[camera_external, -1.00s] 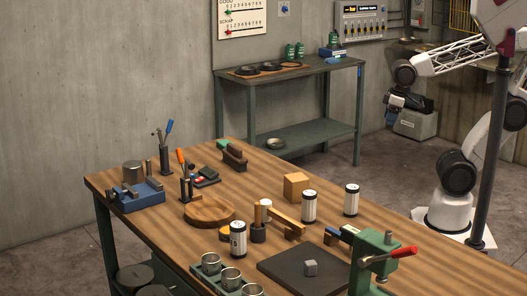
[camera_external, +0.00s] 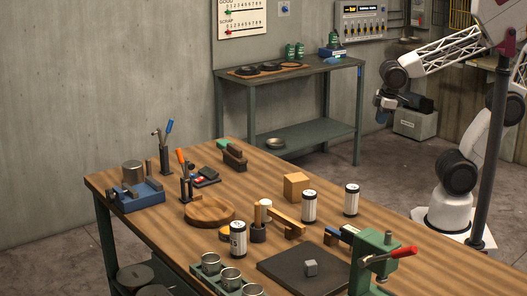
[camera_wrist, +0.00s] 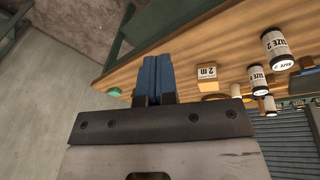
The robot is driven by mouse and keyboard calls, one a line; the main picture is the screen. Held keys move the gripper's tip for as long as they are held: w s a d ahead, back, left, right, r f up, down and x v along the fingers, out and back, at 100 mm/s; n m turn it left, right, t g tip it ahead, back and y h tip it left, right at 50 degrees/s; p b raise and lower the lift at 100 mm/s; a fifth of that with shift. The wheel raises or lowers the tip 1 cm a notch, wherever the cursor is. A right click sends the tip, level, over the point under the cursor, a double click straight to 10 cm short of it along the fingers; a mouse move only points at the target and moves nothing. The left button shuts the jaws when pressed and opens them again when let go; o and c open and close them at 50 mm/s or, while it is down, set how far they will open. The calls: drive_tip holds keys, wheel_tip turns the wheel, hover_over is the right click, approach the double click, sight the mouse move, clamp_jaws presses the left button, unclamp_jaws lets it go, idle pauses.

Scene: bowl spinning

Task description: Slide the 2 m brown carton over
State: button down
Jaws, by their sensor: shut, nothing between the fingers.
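The brown carton (camera_external: 296,187) is a small cube standing on the wooden workbench, behind a white-labelled can. In the wrist view the carton (camera_wrist: 207,76) shows its "2 m" label, to the right of my fingers. My gripper (camera_external: 382,116) hangs in the air beyond the far side of the bench, well apart from the carton. In the wrist view my gripper's blue fingers (camera_wrist: 154,72) are together with nothing between them.
White cans (camera_external: 309,207) (camera_external: 351,199) stand right of the carton. A wooden block tool (camera_external: 286,222) lies in front of it. The bench between bowl and carton is fairly clear.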

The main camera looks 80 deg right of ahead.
drive_tip(key=w+a+f+n+h, duration=0.1)
drive_tip(key=w+a+n+h, duration=0.1)
drive_tip(key=w+a+n, duration=0.45)
drive_tip(key=n+t+h, duration=0.3)
drive_tip(key=n+t, duration=0.1)
drive_tip(key=n, duration=1.4)
approach(300, 184)
drive_tip(key=v, duration=0.3)
drive_tip(key=shift+s+a+m, duration=0.2)
drive_tip(key=shift+a+m, duration=0.05)
drive_tip(key=shift+a, duration=0.05)
drive_tip(key=shift+d+f, duration=0.1)
drive_tip(key=shift+f, duration=0.1)
drive_tip(key=shift+x, duration=4.85)
drive_tip(key=shift+w+d+r, duration=0.1)
drive_tip(key=shift+d+r, duration=0.05)
drive_tip(key=w+d, duration=1.4)
drive_tip(key=shift+w+d, duration=0.2)
